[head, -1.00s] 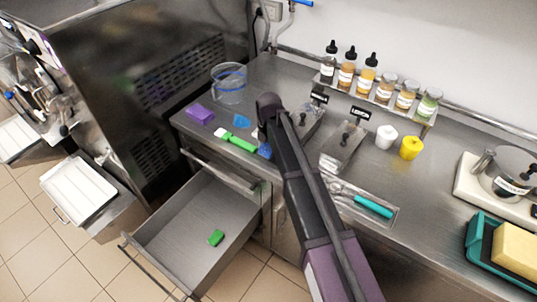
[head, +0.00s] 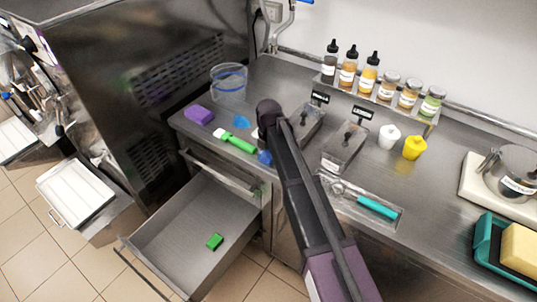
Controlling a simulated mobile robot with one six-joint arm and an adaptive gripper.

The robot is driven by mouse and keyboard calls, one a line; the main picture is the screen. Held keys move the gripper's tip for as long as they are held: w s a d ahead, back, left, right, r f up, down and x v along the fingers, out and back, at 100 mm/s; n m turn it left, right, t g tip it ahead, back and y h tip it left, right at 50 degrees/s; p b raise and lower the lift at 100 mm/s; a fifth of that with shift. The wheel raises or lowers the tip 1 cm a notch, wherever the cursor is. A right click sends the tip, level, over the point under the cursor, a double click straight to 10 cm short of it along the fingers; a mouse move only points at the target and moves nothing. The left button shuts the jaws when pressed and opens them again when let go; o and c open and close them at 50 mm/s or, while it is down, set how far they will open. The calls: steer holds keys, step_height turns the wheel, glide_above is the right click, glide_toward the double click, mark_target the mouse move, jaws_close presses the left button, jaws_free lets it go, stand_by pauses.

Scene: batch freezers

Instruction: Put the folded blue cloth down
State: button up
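A small blue patch (head: 265,157) shows at the counter's front edge, just left of my arm. It may be the folded blue cloth, but my arm covers much of it and I cannot tell whether it is held or lying. My arm reaches over the counter (head: 300,80). My gripper is hidden behind the arm, so its fingers do not show. A flat blue piece (head: 241,122) also lies on the counter behind the green-handled brush (head: 237,143).
A purple sponge (head: 199,116) and a clear tub (head: 229,80) stand at the left. An open drawer (head: 165,240) holds a green block (head: 214,242). Lidded steel pans (head: 343,150) and a tray with a teal-handled tool (head: 377,208) lie right of my arm.

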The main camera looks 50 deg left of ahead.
steer(key=shift+o, duration=0.4)
steer(key=shift+r, duration=0.25)
step_height(320, 180, up, 12)
steer(key=p, duration=1.2)
steer(key=shift+f, duration=0.1)
stand_by(0.9)
